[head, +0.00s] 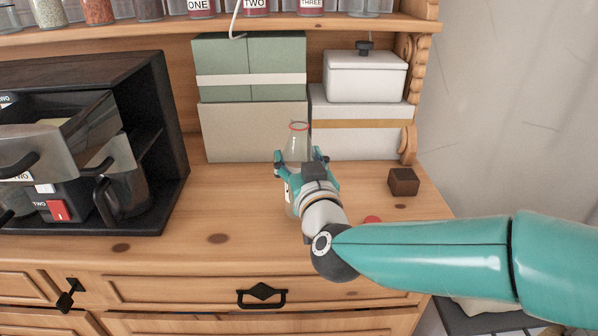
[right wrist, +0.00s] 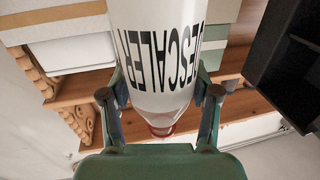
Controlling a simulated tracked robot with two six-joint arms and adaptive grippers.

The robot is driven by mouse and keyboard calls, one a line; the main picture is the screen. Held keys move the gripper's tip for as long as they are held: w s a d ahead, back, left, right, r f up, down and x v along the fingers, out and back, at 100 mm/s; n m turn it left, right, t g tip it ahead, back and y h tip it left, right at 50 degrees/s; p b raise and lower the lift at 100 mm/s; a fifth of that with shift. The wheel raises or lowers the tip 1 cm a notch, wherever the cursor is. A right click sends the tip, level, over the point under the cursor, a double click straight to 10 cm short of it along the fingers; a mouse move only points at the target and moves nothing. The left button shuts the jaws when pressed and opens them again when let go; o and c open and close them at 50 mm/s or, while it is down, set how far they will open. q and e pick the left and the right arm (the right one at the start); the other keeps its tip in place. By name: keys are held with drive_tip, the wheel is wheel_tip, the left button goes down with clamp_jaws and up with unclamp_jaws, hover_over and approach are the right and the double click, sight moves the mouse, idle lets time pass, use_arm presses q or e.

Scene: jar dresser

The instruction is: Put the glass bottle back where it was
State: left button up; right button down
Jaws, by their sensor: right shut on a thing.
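The glass bottle (head: 297,146) is clear with a red ring at its mouth, and stands upright at the middle of the dresser top in the head view. In the right wrist view the bottle (right wrist: 165,60) shows upside down with black lettering reading "DESCALER". My right gripper (head: 303,163) is shut on the bottle, with a finger on each side; it also shows in the right wrist view (right wrist: 162,100). My left gripper is not in view.
Green and beige boxes (head: 253,130) and white boxes (head: 362,143) stand behind the bottle. A dark wooden cube (head: 403,182) and a small red thing (head: 372,219) lie to the right. A black cabinet (head: 172,150) with a coffee machine stands left. The wood (head: 225,200) between is clear.

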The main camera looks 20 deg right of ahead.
wheel_tip(320, 180, down, 2)
drive_tip(key=shift+f, duration=0.1)
drive_tip(key=shift+c, duration=1.3)
unclamp_jaws()
drive_tip(key=s+a+b, duration=0.1)
drive_tip(key=s, duration=1.1)
